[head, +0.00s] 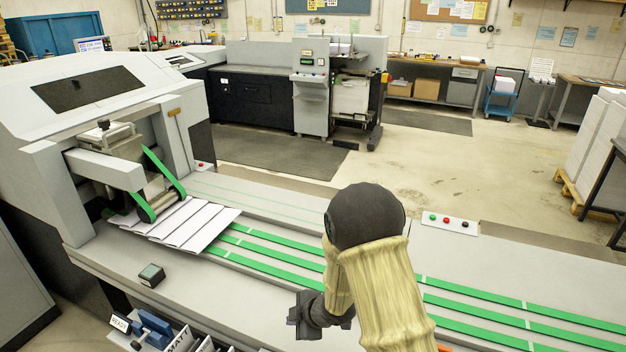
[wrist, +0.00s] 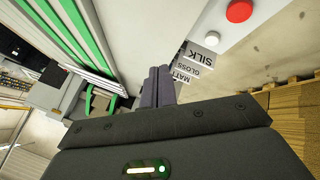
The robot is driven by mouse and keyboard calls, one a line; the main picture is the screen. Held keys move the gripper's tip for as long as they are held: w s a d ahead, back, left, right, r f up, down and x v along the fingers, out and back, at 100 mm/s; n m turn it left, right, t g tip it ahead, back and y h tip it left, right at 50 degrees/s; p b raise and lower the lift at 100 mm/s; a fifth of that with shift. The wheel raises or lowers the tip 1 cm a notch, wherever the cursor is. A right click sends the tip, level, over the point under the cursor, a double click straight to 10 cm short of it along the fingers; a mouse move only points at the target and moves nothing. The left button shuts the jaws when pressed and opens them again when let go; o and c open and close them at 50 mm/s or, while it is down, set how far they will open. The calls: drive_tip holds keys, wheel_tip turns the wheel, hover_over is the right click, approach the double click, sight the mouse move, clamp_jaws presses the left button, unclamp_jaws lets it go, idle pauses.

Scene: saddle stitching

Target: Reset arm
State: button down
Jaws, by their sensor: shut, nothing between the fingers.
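My gripper (head: 303,314) hangs over the front edge of the conveyor, folded in at the lower middle of the head view. In the wrist view my gripper (wrist: 158,86) has its two dark fingers side by side, shut with nothing between them. My arm's dark joint and tan-covered link stand in front of the conveyor and hide part of its belts.
Stapled-looking white sheets (head: 185,222) overlap on the conveyor with green belts (head: 270,259), beside the grey machine (head: 95,95). Signs reading SILK (wrist: 201,57), GLOSS and MATT stand near the front edge. A red button (wrist: 239,11) is near. Open floor (head: 430,160) lies behind.

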drive_tip(key=d+r+m+t+h, duration=0.1)
drive_tip(key=d+r+m+h, duration=0.3)
drive_tip(key=d+r+m, duration=0.45)
drive_tip(key=s+d+r+m+g+h, duration=0.1)
drive_tip(key=s+d+r+m, duration=0.1)
drive_tip(key=s+d+m, duration=0.3)
drive_tip(key=s+d+r+m+g+h+b, duration=0.1)
drive_tip(key=s+d+m, duration=0.5)
drive_tip(key=s, duration=0.6)
wheel_tip(320, 180, up, 2)
drive_tip(key=shift+d+r+g, duration=0.25)
drive_tip(key=shift+d+g, duration=0.25)
drive_tip(key=shift+d, duration=0.05)
